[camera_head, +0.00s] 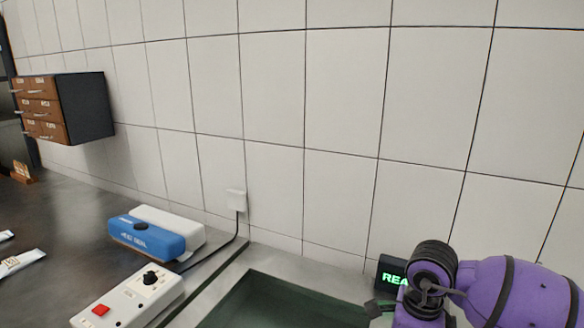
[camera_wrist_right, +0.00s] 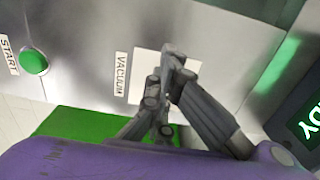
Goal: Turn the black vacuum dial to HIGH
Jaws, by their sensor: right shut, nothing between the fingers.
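In the right wrist view a VACUUM label (camera_wrist_right: 121,78) is on a metal panel, beside a white plate (camera_wrist_right: 150,62). The black vacuum dial cannot be made out there; my right gripper covers much of the plate. My right gripper (camera_wrist_right: 170,72) is shut with nothing between its fingers, its tips in front of the plate. Whether they touch it I cannot tell. In the head view my purple right arm comes in at the lower right, and the vacuum panel is not visible. My left gripper is not in view.
A green START button (camera_wrist_right: 34,62) is on the panel. A READY display (camera_head: 393,279) glows near the right arm. A white box (camera_head: 128,297) with a black knob and red switch, and a blue-and-white device (camera_head: 146,237), lie on the counter. A dark green recess (camera_head: 285,300) is beside them.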

